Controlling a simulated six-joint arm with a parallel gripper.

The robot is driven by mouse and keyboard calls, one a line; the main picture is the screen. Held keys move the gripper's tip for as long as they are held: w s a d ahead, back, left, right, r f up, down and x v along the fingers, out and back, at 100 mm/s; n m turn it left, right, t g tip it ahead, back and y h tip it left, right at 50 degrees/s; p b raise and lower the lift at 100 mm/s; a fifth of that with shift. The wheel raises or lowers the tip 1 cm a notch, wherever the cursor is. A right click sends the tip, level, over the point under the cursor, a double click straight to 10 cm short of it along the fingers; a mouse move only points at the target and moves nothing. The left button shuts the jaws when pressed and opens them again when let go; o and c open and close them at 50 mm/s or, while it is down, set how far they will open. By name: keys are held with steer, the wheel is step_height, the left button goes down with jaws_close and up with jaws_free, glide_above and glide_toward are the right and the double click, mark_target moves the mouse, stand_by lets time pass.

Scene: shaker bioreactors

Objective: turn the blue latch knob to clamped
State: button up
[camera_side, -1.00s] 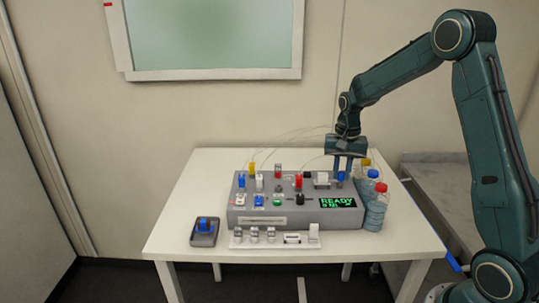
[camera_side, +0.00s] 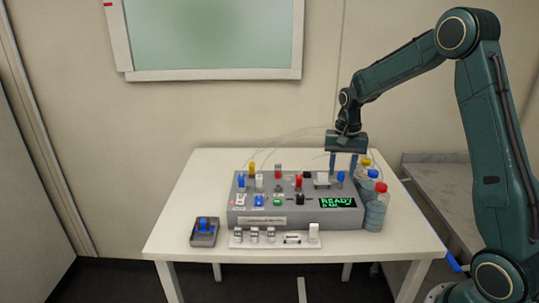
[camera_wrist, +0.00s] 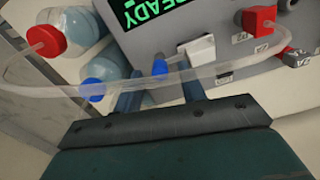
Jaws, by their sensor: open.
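A blue knob (camera_side: 341,176) stands upright at the back right of the grey console (camera_side: 300,220). My gripper (camera_side: 343,171) is over that knob, pointing down, with its fingers apart. In the wrist view the blue knob (camera_wrist: 160,68) shows between the two open fingers (camera_wrist: 161,80), beside a white block; I see a gap on each side, so it is not gripped. A clear tube crosses in front of the knob there. Which latch position it has is too small to tell. Another blue knob (camera_side: 204,223) sits on a separate dark base at the table's front left.
Bottles with a red cap (camera_side: 376,212), a blue cap and a yellow cap stand close right of the console. Several coloured knobs and thin tubes crowd the console top. Its green display (camera_side: 339,202) reads READY. A white strip with small fittings (camera_side: 273,238) lies in front.

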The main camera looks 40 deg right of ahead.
mark_target(342, 173)
step_height(342, 173, up, 13)
stand_by(0.6)
steer(key=shift+a, duration=0.1)
steer(key=s+a+r+n+t, duration=0.3)
steer(key=s+a+r+n, duration=0.2)
steer(key=s+a, duration=0.55)
steer(key=s+a+f+n+t, duration=0.2)
steer(key=s+a+n, duration=0.4)
steer(key=s, duration=0.7)
steer(key=shift+a+f+t, duration=0.3)
steer(key=shift+a+f, duration=0.35)
